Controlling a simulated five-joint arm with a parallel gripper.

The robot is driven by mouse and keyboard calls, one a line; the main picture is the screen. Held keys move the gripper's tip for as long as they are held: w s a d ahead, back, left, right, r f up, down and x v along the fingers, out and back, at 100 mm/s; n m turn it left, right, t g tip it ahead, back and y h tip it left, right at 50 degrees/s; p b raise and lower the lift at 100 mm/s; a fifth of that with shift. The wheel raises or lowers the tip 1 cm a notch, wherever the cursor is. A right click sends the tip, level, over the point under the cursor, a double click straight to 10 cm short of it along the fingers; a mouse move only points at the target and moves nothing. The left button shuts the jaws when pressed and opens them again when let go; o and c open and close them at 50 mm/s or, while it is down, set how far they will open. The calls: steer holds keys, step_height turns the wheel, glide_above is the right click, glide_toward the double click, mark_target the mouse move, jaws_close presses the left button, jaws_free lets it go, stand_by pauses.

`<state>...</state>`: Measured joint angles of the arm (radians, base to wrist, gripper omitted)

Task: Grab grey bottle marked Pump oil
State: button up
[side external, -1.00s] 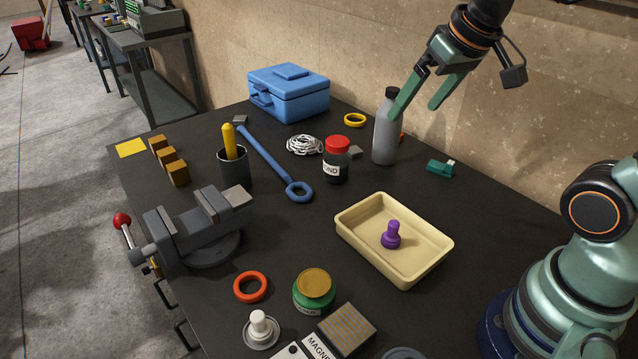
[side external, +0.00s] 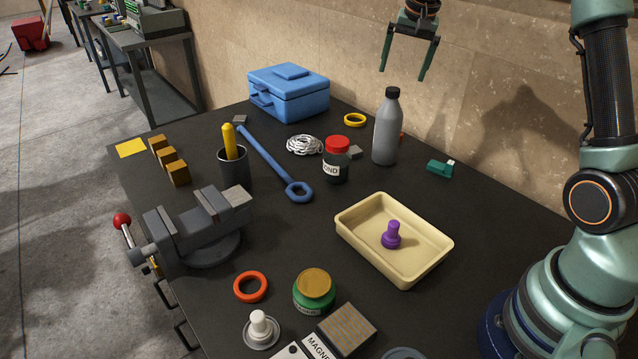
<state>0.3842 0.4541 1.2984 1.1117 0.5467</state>
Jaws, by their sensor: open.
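A grey bottle (side external: 386,132) with a black cap stands upright on the dark bench, toward the back near the wall. No marking on it can be read from this side. My gripper (side external: 401,76) is open and empty, with its two fingers pointing down. In the picture it is just above the bottle's cap, apart from it. How far it is from the bottle in depth I cannot tell.
A red-capped jar (side external: 336,162) and wire coil (side external: 304,145) stand left of the bottle. A small green block (side external: 440,167) lies to its right, a yellow ring (side external: 355,120) behind. A cream tray (side external: 350,225) with a purple knob (side external: 391,235) is in front. A blue toolbox (side external: 288,95) stands back left.

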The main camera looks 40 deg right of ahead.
mark_target(393, 102)
steer(key=x, duration=0.6)
steer(key=shift+s, duration=0.1)
steer(key=shift+x, duration=2.75)
steer(key=shift+d, duration=0.15)
steer(key=shift+s, duration=0.1)
steer(key=c, duration=1.5)
steer(key=shift+r, duration=0.15)
jaws_close()
